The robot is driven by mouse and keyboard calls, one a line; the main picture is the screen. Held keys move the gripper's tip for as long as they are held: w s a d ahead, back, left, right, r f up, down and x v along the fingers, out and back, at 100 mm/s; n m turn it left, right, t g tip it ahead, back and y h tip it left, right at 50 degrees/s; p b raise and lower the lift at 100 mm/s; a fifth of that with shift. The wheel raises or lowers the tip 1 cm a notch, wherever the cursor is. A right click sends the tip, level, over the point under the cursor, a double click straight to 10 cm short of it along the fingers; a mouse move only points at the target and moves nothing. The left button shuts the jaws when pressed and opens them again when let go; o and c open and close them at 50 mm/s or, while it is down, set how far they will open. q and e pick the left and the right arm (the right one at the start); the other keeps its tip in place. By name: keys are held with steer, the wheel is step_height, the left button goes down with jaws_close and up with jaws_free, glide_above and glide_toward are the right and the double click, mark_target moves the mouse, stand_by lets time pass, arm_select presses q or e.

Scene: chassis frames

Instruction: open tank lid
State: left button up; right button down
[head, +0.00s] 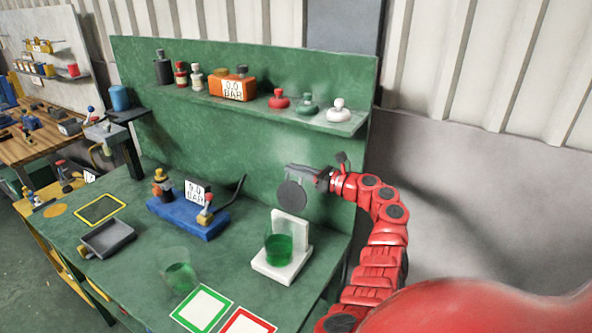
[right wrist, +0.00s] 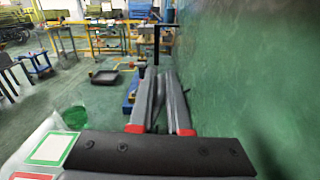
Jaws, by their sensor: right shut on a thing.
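A clear tank with green liquid (head: 279,250) stands on a white base with an upright white back, near the right end of the green bench. A dark round lid (head: 291,196) shows just above the white back, its flat face turned toward the head camera. My right gripper (head: 296,171) is at the lid's top edge and is shut on it. In the right wrist view the two grey fingers (right wrist: 163,76) lie close together; the lid cannot be made out between them. My left gripper is not in view.
A clear beaker with green liquid (head: 179,275) stands at the front. A green-framed card (head: 202,308) and a red-framed card (head: 247,324) lie beside it. A blue fixture (head: 188,218) and grey tray (head: 107,239) are left. A shelf (head: 260,108) with bottles runs behind.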

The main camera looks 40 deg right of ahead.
stand_by(0.3)
steer(key=shift+f+b, duration=0.1)
steer(key=shift+b, duration=0.3)
steer(key=a+n+b, duration=0.1)
steer(key=b, duration=0.1)
steer(key=a+n+b, duration=0.1)
steer(key=b, duration=0.1)
steer(key=s+a+b, duration=0.1)
steer(key=b, duration=0.2)
steer(key=shift+a+r+n, duration=0.15)
steer(key=shift+r+n, duration=0.2)
steer(key=shift+n, duration=0.05)
steer(key=c, duration=0.9)
jaws_free()
steer(key=shift+s, duration=0.1)
